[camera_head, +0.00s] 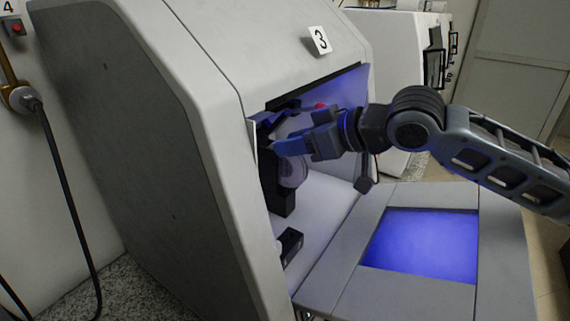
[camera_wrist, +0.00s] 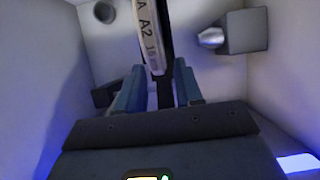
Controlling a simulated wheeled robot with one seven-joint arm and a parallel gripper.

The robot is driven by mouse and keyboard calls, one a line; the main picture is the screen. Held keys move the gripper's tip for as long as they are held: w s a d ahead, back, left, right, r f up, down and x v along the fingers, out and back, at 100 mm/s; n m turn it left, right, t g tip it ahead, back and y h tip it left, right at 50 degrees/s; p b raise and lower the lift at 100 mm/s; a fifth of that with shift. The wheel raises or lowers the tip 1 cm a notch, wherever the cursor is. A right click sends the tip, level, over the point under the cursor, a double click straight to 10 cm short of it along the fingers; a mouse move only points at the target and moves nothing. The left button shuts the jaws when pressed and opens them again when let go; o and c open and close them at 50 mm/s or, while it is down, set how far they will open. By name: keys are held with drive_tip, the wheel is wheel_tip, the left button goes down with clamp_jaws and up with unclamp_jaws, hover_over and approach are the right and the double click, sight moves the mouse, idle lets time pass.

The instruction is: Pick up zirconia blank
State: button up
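The zirconia blank (camera_head: 293,172) is a pale disc inside the open chamber of machine 3, partly hidden by my gripper in the head view. In the wrist view the blank (camera_wrist: 150,35) stands nearly edge-on, its rim marked "A2" and "16", with a dark holder (camera_wrist: 165,45) along its right side. My gripper (camera_head: 280,132) reaches into the chamber from the right. Its two blue fingers (camera_wrist: 160,85) are spread apart, one to each side of the lower end of the blank. I see a gap between them and no clear grip. Contact cannot be told.
The white machine housing (camera_head: 180,110) surrounds the chamber closely. Its door (camera_head: 455,300) with a blue window hangs open below my arm. A grey block with a metal spindle (camera_wrist: 243,30) juts from the chamber's right wall. A small black block (camera_head: 291,246) sits low inside.

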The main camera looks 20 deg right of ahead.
clamp_jaws()
idle(1.1)
